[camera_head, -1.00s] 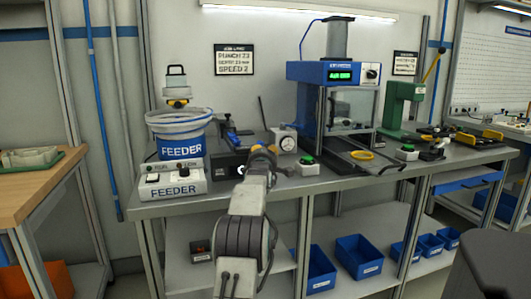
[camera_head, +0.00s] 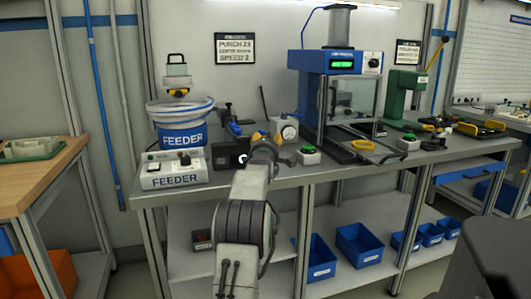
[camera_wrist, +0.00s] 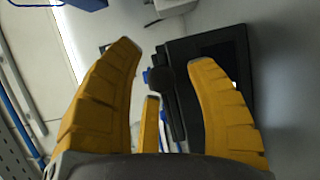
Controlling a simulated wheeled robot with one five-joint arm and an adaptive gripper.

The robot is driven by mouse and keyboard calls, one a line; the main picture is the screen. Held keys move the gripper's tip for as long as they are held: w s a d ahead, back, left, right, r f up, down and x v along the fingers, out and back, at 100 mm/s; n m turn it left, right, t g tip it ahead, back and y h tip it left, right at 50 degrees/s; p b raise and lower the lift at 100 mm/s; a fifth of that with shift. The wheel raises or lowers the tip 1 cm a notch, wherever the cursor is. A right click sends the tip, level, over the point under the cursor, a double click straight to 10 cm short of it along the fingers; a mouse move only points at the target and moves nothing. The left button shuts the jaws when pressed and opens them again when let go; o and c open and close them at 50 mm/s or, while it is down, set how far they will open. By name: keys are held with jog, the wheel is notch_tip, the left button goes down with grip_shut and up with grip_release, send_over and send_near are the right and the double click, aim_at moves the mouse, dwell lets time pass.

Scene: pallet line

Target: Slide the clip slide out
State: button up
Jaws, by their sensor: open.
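My gripper (camera_head: 264,142) is over the bench, in front of a dark fixture (camera_head: 222,156) with blue and black parts on top.
The feeder (camera_head: 181,140) and its control box (camera_head: 174,171) stand left of the fixture. Blue bins (camera_head: 358,246) sit on the lower shelf.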

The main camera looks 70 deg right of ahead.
jog(key=v, duration=1)
jog(key=shift+a, duration=0.35)
jog(key=shift+s, duration=0.1)
dwell(0.5)
